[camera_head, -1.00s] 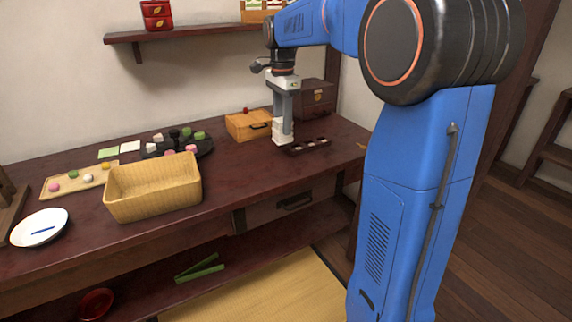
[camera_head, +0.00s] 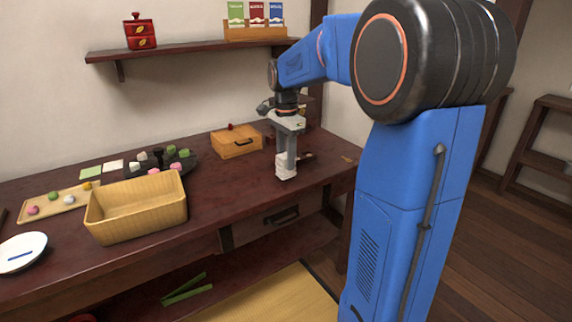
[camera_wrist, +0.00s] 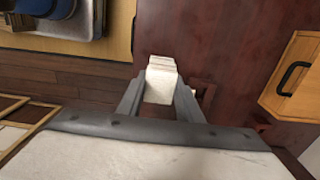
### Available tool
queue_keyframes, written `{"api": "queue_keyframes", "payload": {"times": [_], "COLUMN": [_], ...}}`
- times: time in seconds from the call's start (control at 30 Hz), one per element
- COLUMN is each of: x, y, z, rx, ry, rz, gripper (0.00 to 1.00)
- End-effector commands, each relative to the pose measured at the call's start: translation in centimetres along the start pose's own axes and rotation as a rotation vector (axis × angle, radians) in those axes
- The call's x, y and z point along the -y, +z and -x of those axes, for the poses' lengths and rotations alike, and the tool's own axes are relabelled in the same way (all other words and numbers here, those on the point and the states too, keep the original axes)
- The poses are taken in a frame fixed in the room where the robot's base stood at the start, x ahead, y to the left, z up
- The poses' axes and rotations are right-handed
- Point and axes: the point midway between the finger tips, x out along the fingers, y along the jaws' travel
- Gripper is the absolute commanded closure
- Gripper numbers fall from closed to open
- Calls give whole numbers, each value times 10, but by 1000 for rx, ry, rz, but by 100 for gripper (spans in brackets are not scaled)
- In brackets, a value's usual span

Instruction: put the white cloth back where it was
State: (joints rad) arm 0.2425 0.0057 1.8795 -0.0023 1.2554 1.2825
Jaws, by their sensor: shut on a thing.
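My gripper (camera_head: 286,171) is over the right part of the dark red table, near its front edge. It is shut on the white cloth (camera_wrist: 160,82), a small folded white bundle between the fingertips in the wrist view. In the head view the cloth (camera_head: 286,174) shows as a white block at the lower end of the fingers. I cannot tell whether it touches the table top.
A wooden box with a black handle (camera_head: 236,143) stands behind and left of my gripper. A dark rack (camera_head: 305,158) is partly hidden behind it. A woven basket (camera_head: 136,212), a dark tray of sweets (camera_head: 190,160) and a white plate (camera_head: 20,252) stand further left. The table between basket and gripper is clear.

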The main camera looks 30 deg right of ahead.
Motion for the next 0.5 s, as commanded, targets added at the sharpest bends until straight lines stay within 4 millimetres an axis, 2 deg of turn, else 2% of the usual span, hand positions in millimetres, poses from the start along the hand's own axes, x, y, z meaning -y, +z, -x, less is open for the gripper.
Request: {"api": "queue_keyframes", "payload": {"times": [0.17,0.5], "x": [0,0], "y": [0,0], "z": [-21,-24], "rx": [0,0], "ry": [1,0], "rz": [0,0], "gripper": [89,89]}}
